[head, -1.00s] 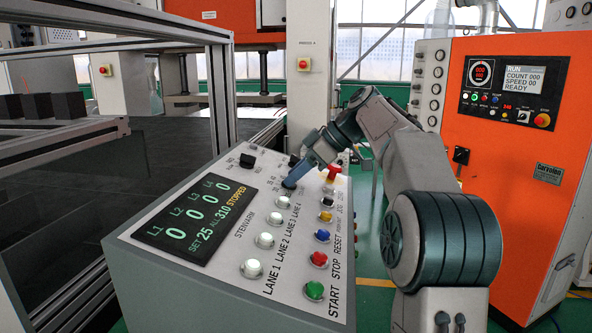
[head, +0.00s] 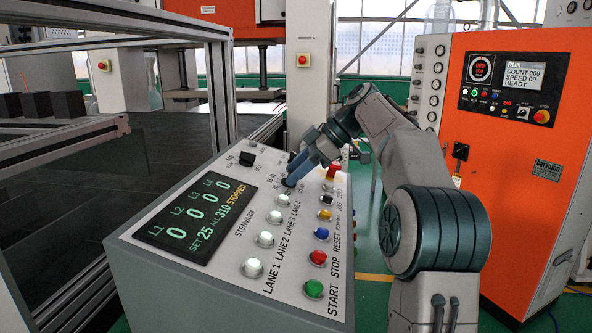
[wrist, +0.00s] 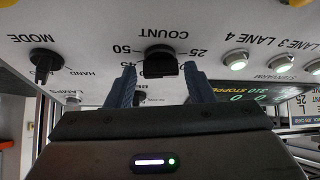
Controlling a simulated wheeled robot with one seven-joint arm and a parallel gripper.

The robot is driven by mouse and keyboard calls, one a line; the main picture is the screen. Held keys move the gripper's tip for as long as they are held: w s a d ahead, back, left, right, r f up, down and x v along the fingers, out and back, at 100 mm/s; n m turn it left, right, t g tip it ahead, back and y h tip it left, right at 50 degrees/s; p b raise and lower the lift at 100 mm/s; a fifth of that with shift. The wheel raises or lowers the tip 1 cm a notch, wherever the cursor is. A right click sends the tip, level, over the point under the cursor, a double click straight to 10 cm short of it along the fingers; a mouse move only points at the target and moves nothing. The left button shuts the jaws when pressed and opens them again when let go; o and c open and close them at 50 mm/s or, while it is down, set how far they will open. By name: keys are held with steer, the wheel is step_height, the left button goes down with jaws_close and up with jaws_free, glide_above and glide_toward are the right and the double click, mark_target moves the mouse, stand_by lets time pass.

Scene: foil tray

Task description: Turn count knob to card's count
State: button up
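The count knob (wrist: 160,58) is black and sits under the word COUNT in the wrist view, with 50 and 25 printed beside it. My gripper (wrist: 160,74) is open, one finger on each side of the knob's near part; I cannot tell whether they touch it. In the head view my gripper (head: 291,175) is down at the panel's far part and hides most of the knob. The display (head: 196,219) reads SET 25, ALL 310, STOPPED, with zeros for the lanes. A card (wrist: 301,107) shows partly at the wrist view's right edge; its count is not clearly readable.
The mode knob (wrist: 44,64) is left of the count knob in the wrist view. Lit lane buttons (head: 264,239) and coloured buttons (head: 318,257) line the panel. A black knob (head: 247,159) stands near the display. An orange cabinet (head: 503,160) is at right.

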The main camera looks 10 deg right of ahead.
steer(key=shift+o, duration=0.3)
steer(key=p+v, duration=0.3)
steer(key=v, duration=1)
steer(key=shift+d+r+p, duration=0.25)
steer(key=shift+d+p, duration=0.1)
steer(key=shift+p, duration=0.05)
